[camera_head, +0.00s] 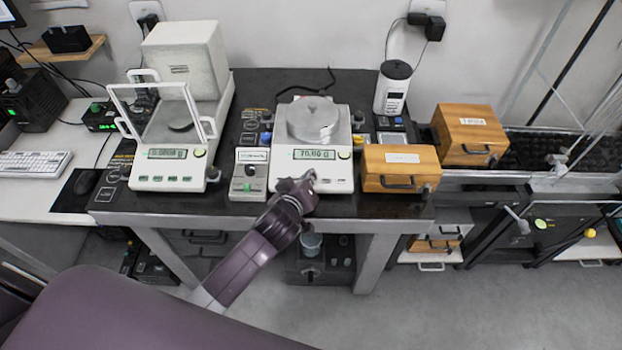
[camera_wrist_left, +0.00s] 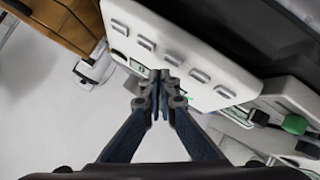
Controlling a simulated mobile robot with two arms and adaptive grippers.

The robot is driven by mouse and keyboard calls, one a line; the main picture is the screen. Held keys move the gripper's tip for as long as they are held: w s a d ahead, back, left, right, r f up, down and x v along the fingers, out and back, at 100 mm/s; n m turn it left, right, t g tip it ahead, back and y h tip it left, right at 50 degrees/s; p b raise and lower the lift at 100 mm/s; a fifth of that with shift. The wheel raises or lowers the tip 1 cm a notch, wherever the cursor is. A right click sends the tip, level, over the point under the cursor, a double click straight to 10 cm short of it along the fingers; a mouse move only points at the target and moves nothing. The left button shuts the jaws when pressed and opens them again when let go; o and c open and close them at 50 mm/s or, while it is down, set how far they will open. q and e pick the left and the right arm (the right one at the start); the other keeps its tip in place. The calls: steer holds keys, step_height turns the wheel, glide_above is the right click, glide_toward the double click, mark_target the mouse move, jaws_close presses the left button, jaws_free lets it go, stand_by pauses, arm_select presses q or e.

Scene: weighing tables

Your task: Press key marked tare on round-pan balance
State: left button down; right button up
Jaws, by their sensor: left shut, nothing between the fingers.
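The round-pan balance (camera_head: 341,181) stands on the dark table, with a round metal pan (camera_head: 314,120) and a lit display (camera_head: 314,155) reading about 70.00 g. My left gripper (camera_head: 309,177) is shut and empty, over the left part of its front panel, hiding some keys. In the left wrist view, the fingertips (camera_wrist_left: 160,78) meet at the edge of the white panel (camera_wrist_left: 190,38), close to a row of grey keys (camera_wrist_left: 173,59). The key labels are too small to read, and I cannot tell whether the tips touch. My right gripper is out of view.
A balance with a framed shield (camera_head: 165,183) stands at the left. A small control box with a green knob (camera_head: 249,184) sits between the balances. A wooden box (camera_head: 400,175) stands close on the right, another (camera_head: 470,146) behind it. A white-labelled canister (camera_head: 392,95) is at the back.

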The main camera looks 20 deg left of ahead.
arm_select(q)
steer(key=shift+w+f, duration=0.1)
steer(key=shift+f, duration=0.35)
steer(key=shift+w+a+f+b, duration=0.1)
steer(key=shift+f+b, duration=0.25)
steer(key=shift+b, duration=0.15)
stand_by(0.6)
steer(key=shift+r, duration=0.1)
steer(key=shift+s+r+p, duration=0.25)
steer(key=shift+r+p, duration=0.45)
steer(key=shift+p, duration=0.1)
steer(key=r+p, duration=0.1)
steer(key=s+r+p, duration=0.1)
steer(key=r+p, duration=0.2)
steer(key=p, duration=0.1)
steer(key=shift+s+d+r, duration=0.2)
steer(key=shift+d+r, duration=0.1)
steer(key=shift+r, duration=0.05)
